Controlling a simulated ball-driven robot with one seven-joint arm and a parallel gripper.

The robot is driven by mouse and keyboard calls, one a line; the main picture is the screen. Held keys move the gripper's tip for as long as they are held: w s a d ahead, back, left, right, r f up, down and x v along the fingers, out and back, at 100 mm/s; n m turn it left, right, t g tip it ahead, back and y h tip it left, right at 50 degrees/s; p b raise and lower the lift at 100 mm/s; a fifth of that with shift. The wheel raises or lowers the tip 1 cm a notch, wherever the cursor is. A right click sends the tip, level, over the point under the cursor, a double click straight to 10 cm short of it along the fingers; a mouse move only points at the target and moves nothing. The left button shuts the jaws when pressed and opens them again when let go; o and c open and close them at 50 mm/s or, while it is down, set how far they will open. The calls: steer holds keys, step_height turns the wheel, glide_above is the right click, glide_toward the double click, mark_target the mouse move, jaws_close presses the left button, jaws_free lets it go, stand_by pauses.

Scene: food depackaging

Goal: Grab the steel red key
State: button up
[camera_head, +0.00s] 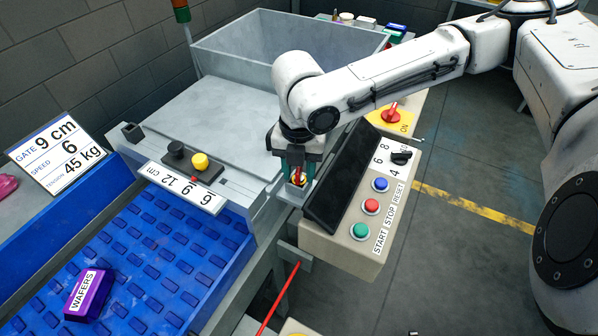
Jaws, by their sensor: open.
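My gripper (296,182) points down beside the left edge of the control box, with its dark fingers open. Between the fingers a small red and yellow item (297,179) shows; it may be the red key, but it is mostly hidden by the fingers. I cannot tell whether the fingers touch it. A red rotary handle (392,112) stands on a yellow plate marked ON, behind the control box.
The beige control box (340,248) carries a dark screen and green, red and blue buttons. Left are a blue conveyor (150,262), a purple wafers pack (88,296) and a number sign (182,188). A grey bin (235,50) stands behind. A red rod (280,297) leans below.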

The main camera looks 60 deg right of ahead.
jaws_close()
steer(key=shift+r, duration=0.1)
stand_by(0.3)
